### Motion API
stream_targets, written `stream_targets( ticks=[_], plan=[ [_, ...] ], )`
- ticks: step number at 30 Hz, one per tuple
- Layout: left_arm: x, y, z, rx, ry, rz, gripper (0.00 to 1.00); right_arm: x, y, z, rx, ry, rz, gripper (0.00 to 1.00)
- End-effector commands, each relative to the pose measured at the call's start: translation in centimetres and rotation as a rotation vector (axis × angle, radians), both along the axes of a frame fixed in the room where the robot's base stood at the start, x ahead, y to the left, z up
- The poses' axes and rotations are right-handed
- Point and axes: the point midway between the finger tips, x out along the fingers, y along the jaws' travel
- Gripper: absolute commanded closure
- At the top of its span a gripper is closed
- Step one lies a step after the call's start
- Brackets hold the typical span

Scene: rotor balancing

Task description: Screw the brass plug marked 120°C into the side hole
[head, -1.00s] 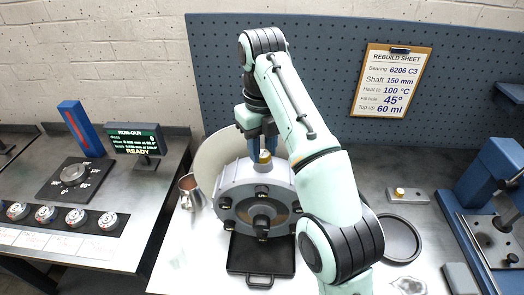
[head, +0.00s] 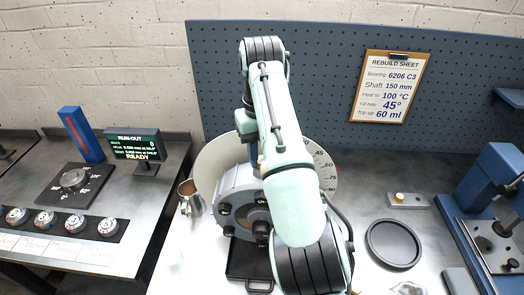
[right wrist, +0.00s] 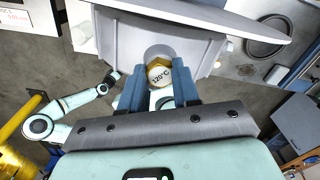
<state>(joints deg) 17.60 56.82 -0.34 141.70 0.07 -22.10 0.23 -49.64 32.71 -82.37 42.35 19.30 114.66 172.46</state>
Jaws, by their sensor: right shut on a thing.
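The brass plug marked 120°C (right wrist: 159,72) shows its marked face in the right wrist view, between the two blue fingers of my right gripper (right wrist: 158,88). The gripper is shut on it. The plug lies in front of a round opening in the grey housing (right wrist: 115,40); how deep it sits I cannot tell. In the head view the housing (head: 236,182) stands on the bench, partly covered by my right arm. My left gripper is not seen.
A round scale (head: 325,165) stands behind the housing and a black tray (head: 240,262) lies below it. A metal jug (head: 190,197) is to the left. At right are a small plate with a brass piece (head: 400,197), a black round dish (head: 394,226) and a blue press (head: 490,180).

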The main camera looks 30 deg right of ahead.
Motion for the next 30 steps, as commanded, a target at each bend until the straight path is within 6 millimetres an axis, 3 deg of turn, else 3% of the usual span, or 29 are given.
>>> stream_targets(
  ticks=[13,25,30],
  plan=[
    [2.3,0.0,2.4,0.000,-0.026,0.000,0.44,0.0,0.2,0.0,0.001,0.010,-0.215,1.00],
    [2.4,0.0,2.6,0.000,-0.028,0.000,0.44,-0.1,0.1,-0.1,0.003,0.002,-0.245,1.00],
    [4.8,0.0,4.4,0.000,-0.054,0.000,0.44,0.0,0.2,0.3,0.001,0.002,-0.336,1.00]
  ],
)
